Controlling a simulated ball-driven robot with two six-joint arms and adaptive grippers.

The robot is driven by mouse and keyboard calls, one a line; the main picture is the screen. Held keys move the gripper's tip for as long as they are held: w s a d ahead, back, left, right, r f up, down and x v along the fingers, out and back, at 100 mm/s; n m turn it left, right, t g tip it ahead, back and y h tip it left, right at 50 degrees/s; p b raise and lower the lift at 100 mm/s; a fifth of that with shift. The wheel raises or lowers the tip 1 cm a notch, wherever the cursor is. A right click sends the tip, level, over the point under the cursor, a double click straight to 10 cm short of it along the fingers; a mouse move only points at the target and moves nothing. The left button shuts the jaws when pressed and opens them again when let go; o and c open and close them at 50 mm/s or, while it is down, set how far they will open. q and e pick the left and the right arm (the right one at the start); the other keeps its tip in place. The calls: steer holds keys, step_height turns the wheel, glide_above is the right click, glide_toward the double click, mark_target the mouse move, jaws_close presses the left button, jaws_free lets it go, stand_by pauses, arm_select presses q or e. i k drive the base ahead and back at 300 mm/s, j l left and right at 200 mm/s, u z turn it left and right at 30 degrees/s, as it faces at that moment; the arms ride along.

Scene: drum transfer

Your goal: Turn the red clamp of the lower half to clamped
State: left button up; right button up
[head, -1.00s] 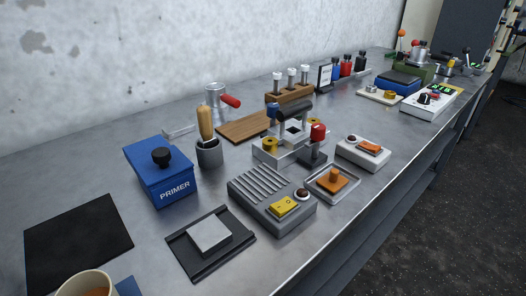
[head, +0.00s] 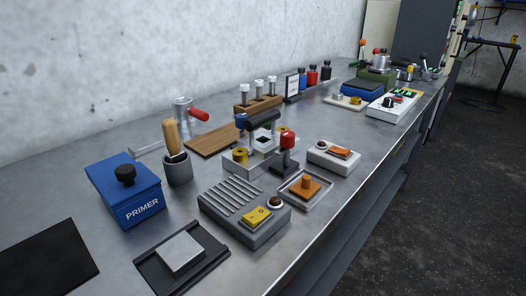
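A red knob (head: 287,140) tops a short upright post on a dark base, at the front right of a pale fixture (head: 234,167) in the middle of the bench. It looks like the red clamp, but I cannot tell its setting. The fixture carries brass-coloured round parts (head: 240,155), a pale block with a dark square and a black cylinder (head: 262,121) on top. I cannot make out which part is the lower half. Neither of my grippers is in view.
In front are a grey ribbed box with a yellow switch (head: 256,217), a tray with an orange knob (head: 306,185) and a white box with an orange switch (head: 337,153). A blue PRIMER box (head: 125,191) and a brush cup (head: 178,169) stand left.

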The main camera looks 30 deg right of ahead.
mark_target(287, 137)
steer(key=k+j+z, duration=0.1)
steer(key=z, duration=0.35)
steer(key=k+z, duration=0.4)
steer(key=i+l+u, duration=0.5)
steer(key=i+l, duration=0.2)
steer(key=l, duration=0.3)
